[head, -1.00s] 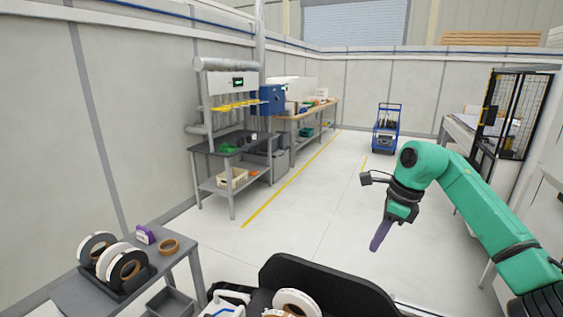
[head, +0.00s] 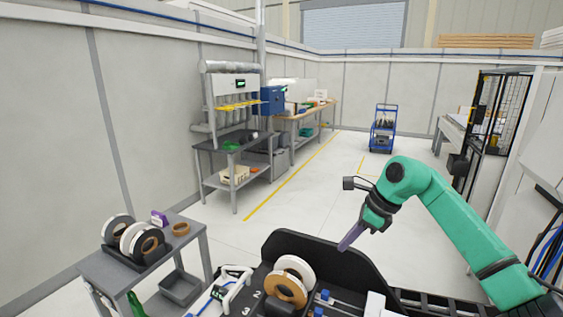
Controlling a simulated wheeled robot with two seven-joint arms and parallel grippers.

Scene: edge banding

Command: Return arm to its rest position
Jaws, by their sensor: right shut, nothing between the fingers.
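My right arm is green and comes in from the right. Its right gripper (head: 348,240) is purple, points down and to the left, and is shut with nothing held. It hangs in front of the upper edge of a black curved panel (head: 300,245) of the machine; whether it touches the panel cannot be told. My left gripper is not in view.
A grey side table (head: 110,277) at lower left carries several banding rolls (head: 130,236). White and brown rolls (head: 287,285) stand on the machine in front. Workbenches line the left wall. A blue cart (head: 382,128) stands far back. The middle floor is clear.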

